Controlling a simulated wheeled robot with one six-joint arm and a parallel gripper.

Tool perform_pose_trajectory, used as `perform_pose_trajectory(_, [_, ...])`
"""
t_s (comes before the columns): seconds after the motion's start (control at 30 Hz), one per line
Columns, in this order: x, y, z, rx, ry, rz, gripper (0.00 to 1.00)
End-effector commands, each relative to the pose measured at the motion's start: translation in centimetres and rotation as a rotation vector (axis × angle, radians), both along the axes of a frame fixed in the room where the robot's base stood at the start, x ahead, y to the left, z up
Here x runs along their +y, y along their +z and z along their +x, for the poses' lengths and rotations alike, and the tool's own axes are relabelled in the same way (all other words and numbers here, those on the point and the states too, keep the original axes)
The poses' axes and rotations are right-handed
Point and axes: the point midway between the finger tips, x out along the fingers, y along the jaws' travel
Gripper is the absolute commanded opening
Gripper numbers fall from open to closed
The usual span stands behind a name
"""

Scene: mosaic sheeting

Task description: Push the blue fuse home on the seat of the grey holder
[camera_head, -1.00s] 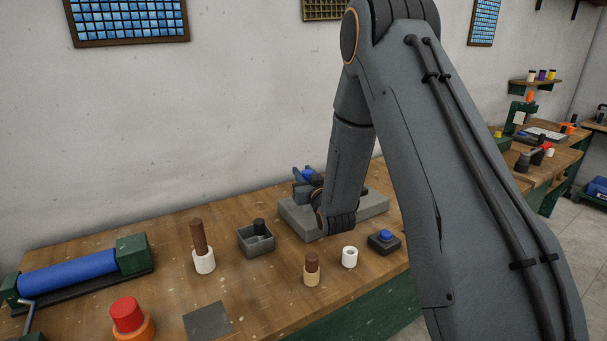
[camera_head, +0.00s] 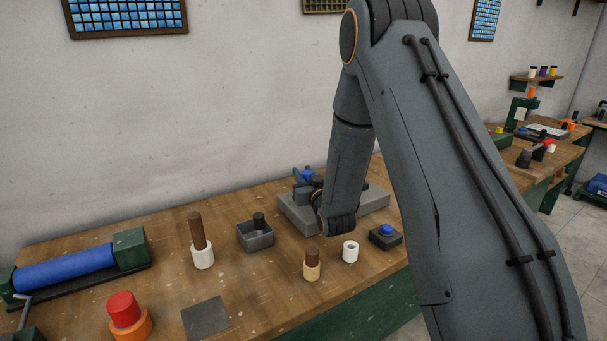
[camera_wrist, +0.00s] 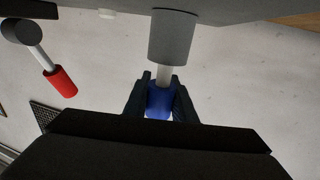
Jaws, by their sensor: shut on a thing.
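In the wrist view the blue fuse (camera_wrist: 158,101) sits between the two dark fingers of my gripper (camera_wrist: 160,92), which are shut on it. A pale stem (camera_wrist: 164,75) runs from the fuse to a grey cylinder (camera_wrist: 170,35) that meets a grey surface at the top edge. I cannot tell whether the fuse is fully seated. In the head view a blue part (camera_head: 308,175) shows among dark parts above the long grey block (camera_head: 295,215), at the back of the bench. My arm hides much of that spot, and I cannot make out the holder's seat there.
A red-tipped lever (camera_wrist: 60,80) stands left of the fingers in the wrist view. On the bench (camera_head: 160,290) are a grey open box (camera_head: 256,241), a white ring (camera_head: 350,252), a blue button on a dark base (camera_head: 386,236) and a brown-topped peg (camera_head: 312,265).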

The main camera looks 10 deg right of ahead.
Motion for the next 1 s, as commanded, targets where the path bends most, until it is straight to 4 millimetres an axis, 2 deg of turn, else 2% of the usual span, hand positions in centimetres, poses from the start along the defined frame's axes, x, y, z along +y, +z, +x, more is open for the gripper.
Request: perform_pose_trajectory(1.0, [0.0, -2.4, 0.0, 0.0, 0.0, 0.0, 0.0])
